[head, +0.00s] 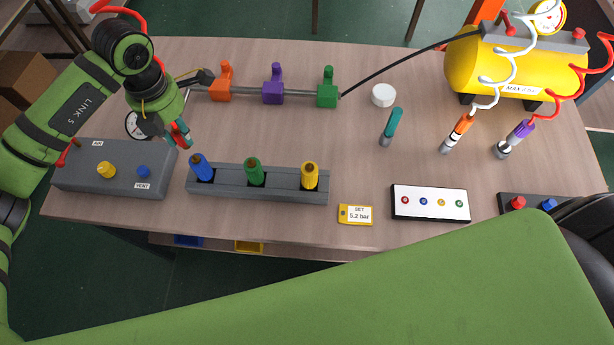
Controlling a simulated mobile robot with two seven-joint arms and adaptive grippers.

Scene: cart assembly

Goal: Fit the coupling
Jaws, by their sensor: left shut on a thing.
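My left gripper (180,132) is above the table's left part, between the grey control box and the pipe. It is shut on a small red-and-teal piece (183,138), mostly hidden by the fingers. A rack (285,192) holds a blue (201,166), a green (254,171) and a yellow coupling (310,175), all standing. A pipe carries orange (222,86), purple (273,88) and green (327,90) valves. An orange hose end (461,128) and a purple hose end (520,133) rest at the right. My right gripper is out of view.
The control box (115,181) has yellow and blue knobs. A yellow tank (500,70) with a gauge stands back right. A teal-handled tool (392,125), a white cap (383,95), a yellow tag (356,214) and a light panel (430,203) are on the table.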

